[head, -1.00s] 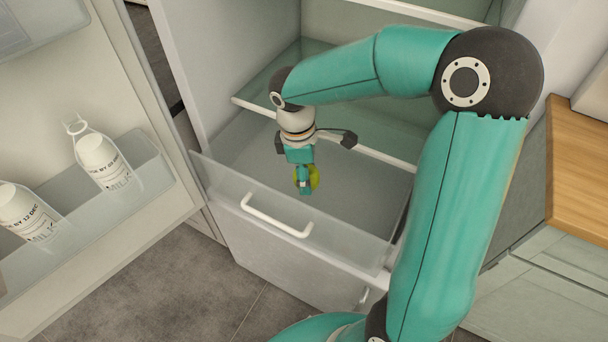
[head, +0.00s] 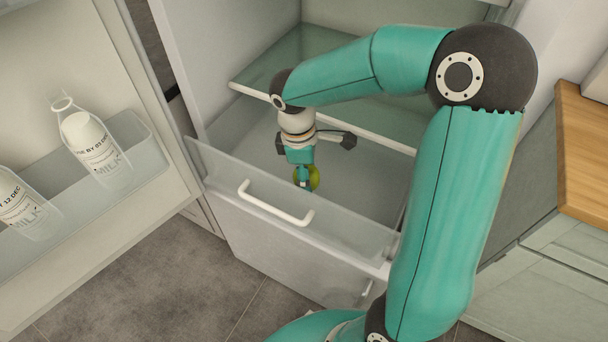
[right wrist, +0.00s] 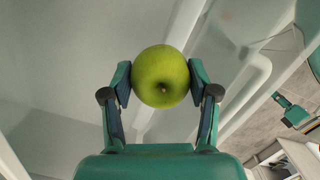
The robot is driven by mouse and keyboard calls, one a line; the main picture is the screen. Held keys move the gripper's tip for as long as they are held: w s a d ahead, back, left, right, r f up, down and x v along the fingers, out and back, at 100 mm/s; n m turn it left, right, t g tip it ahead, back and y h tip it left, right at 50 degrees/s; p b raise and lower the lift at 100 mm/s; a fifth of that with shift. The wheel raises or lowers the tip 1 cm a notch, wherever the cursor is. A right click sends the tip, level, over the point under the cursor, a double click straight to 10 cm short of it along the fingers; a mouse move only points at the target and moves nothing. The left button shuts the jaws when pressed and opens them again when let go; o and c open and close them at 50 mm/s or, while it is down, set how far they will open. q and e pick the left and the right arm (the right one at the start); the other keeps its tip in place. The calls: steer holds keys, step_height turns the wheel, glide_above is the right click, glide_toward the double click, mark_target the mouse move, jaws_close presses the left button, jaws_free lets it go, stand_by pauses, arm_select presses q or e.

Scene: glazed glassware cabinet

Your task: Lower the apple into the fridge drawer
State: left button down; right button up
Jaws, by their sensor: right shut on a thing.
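A green apple (right wrist: 160,78) is held between the two fingers of my right gripper (right wrist: 160,84), which is shut on it. In the head view the apple (head: 314,177) shows beside the fingers of my right gripper (head: 304,180), which points down over the open fridge drawer. The drawer (head: 240,165) is pulled out, with a clear front and a white handle (head: 275,208). The apple is inside the outline of the drawer, behind its front panel. I cannot tell whether it touches the drawer floor. My left gripper is not in view.
The fridge door at left stands open, with milk bottles (head: 97,148) in its rack. A glass shelf (head: 290,65) lies above the back of the drawer. A wooden counter (head: 585,150) is at right.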

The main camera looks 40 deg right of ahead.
steer(key=shift+f+b, duration=1.7)
steer(key=shift+f, duration=0.65)
steer(key=shift+f+b, duration=1.9)
steer(key=shift+f, duration=0.6)
steer(key=o, duration=1.3)
steer(key=shift+c, duration=0.2)
steer(key=shift+r, duration=0.1)
steer(key=shift+r, duration=0.2)
steer(key=r, duration=0.6)
steer(key=w+r, duration=0.1)
steer(key=r, duration=0.2)
steer(key=shift+w+a+r, duration=0.1)
steer(key=shift+a+r, duration=0.3)
steer(key=shift+r, duration=0.85)
